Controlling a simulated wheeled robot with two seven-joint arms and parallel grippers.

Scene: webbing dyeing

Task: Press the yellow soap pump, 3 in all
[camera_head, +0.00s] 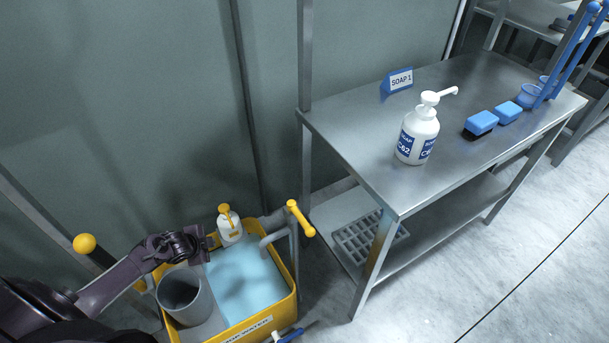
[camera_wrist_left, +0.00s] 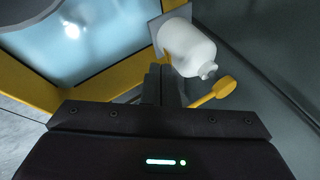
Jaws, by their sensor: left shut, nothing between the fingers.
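The soap bottle with the yellow pump (camera_head: 224,210) is white, with a yellow label, and stands upright at the back corner of the yellow cart. In the left wrist view its white body (camera_wrist_left: 195,50) shows just beyond the fingers, and a yellow piece that looks like its pump head (camera_wrist_left: 215,92) lies to their right. My left gripper (camera_head: 207,243) is shut and empty, just left of the bottle; I cannot tell whether it touches it. Its fingers also show in the left wrist view (camera_wrist_left: 165,84). My right gripper is not in view.
The yellow cart (camera_head: 291,306) holds light blue water (camera_head: 246,280) and a grey cylinder (camera_head: 184,294). A yellow-handled lever (camera_head: 300,218) rises right of the bottle.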

